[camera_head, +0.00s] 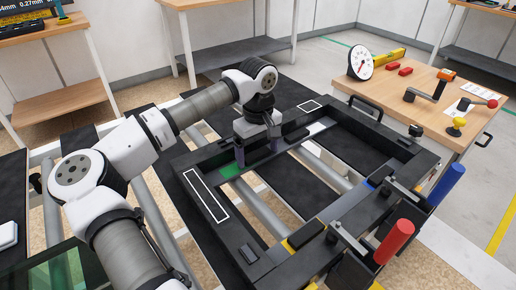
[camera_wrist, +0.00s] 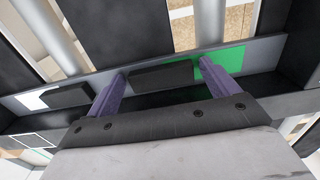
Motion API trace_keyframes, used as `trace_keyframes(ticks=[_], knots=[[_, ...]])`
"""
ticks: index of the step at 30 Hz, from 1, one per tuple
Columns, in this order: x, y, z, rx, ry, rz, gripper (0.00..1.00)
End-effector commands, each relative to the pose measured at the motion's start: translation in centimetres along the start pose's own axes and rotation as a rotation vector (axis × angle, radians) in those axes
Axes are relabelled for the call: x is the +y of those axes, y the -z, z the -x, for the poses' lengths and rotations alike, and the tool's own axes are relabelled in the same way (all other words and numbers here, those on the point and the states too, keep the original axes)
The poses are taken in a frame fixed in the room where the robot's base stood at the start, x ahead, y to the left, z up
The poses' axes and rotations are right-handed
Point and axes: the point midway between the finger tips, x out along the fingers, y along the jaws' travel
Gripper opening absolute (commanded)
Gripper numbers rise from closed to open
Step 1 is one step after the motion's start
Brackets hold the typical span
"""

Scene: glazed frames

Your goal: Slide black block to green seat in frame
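The green seat (camera_head: 231,171) is a flat green patch on the rail of the black frame (camera_head: 190,165); it also shows in the wrist view (camera_wrist: 233,58). The black block (camera_wrist: 163,77) lies on the rail, beside the green seat's left edge in the wrist view. My gripper (camera_wrist: 161,68) is low over the rail with its purple fingers apart, one at each end of the block. The right finger reaches over the green seat and looks close to or touching the block's end. The left finger shows a small gap. In the head view my gripper (camera_head: 258,152) mostly hides the block.
Another black block (camera_wrist: 66,95) lies beside a white patch (camera_wrist: 30,101), left of my gripper in the wrist view. Blue (camera_head: 446,184) and red (camera_head: 394,240) clamp handles stand along the frame's near right side. A wooden table (camera_head: 400,92) holds a dial and tools.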

Motion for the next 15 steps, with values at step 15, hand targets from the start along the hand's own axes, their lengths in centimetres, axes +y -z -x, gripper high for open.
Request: trace_keyframes(ticks=[15], knots=[[0.01,0.0,0.05,0.0,0.0,0.0,0.5]])
